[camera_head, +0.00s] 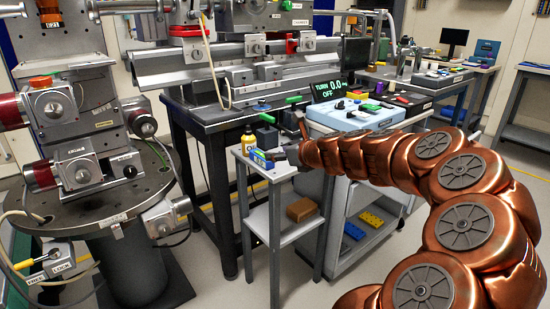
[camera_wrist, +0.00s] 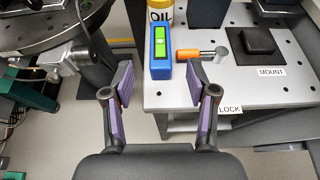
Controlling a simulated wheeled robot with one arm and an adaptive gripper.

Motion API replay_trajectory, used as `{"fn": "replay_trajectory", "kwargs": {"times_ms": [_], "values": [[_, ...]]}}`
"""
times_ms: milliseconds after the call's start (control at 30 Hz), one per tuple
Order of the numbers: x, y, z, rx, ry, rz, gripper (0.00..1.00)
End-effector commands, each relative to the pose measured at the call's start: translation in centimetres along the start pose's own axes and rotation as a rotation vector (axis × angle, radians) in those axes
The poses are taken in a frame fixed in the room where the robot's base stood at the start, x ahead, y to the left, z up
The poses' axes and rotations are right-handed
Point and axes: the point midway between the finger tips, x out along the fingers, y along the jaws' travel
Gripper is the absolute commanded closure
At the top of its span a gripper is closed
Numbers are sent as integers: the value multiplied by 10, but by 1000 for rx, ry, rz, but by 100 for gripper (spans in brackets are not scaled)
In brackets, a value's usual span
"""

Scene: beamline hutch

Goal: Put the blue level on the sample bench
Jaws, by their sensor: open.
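The blue level (camera_wrist: 161,66), with a bright green vial window, lies near the edge of a small grey stand (camera_wrist: 245,96). It also shows in the head view (camera_head: 262,160), on the stand's top (camera_head: 279,172). My gripper (camera_wrist: 160,84) is open and empty. In the wrist view its purple-padded fingers sit either side of the level's line, short of its near end and apart from it. In the head view my gripper (camera_head: 284,153) is just right of the level and hides part of the stand's top. No visible label identifies the sample bench.
A yellow oil bottle (camera_wrist: 159,14) stands right behind the level. An orange-handled tool (camera_wrist: 202,53) lies close on its right, with a black mount (camera_wrist: 258,45) beyond.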

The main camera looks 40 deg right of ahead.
Motion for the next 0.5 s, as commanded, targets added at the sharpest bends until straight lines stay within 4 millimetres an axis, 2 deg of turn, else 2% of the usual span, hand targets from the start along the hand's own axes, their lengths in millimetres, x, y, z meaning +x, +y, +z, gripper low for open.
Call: {"fn": "replay_trajectory", "kwargs": {"times_ms": [267, 333, 367, 433, 467, 500], "values": [[-2, 1, 0, -3, 0, 2, 42], [-1, 9, 1, -29, 5, 16, 42], [0, 16, 1, -54, 9, 30, 42], [4, 44, 2, -148, 25, 86, 42], [5, 60, 1, -206, 35, 120, 42], [6, 87, -1, -300, 48, 176, 42]]}}
